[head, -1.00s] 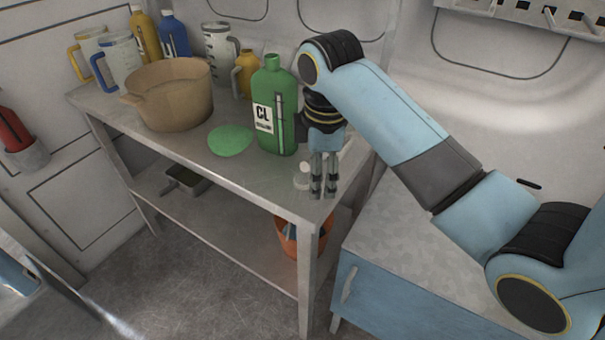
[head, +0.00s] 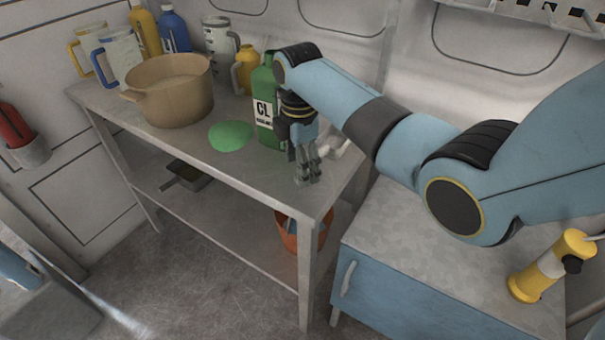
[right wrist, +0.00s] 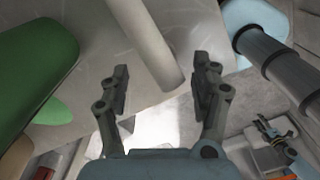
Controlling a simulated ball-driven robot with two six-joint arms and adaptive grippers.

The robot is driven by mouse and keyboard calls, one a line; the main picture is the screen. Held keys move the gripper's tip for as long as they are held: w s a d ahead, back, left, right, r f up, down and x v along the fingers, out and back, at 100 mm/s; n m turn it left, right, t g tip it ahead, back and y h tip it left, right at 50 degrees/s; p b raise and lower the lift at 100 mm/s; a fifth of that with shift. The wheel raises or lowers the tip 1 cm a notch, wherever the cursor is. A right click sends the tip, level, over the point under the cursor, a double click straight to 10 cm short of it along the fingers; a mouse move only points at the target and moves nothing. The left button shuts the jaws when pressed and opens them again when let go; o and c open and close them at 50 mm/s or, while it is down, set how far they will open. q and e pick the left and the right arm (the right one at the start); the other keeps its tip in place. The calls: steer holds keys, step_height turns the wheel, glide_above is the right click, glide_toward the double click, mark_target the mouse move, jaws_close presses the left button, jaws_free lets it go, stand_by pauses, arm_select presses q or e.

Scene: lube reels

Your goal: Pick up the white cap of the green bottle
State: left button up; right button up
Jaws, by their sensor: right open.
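The green bottle (head: 264,105) stands upright on the metal table, partly behind my right arm; its green side also shows at the left of the right wrist view (right wrist: 32,60). My right gripper (head: 308,180) points down over the table's near right corner, in front of and right of the bottle. In the right wrist view its two fingers (right wrist: 162,90) are spread with nothing gripped. A pale cylinder (right wrist: 148,45) lies past and between the fingertips there; I cannot tell whether it is the cap.
On the table (head: 190,140) are a green disc (head: 231,135), a tan pot (head: 170,95), mugs and several bottles behind. A whitish object (head: 338,147) lies right of the gripper. A blue cabinet (head: 400,285) with a yellow item (head: 550,265) stands at the right.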

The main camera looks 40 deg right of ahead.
step_height(320, 180, down, 2)
steer(key=shift+f, duration=0.25)
steer(key=c, duration=0.8)
steer(key=shift+c, duration=0.2)
steer(key=shift+r, duration=0.15)
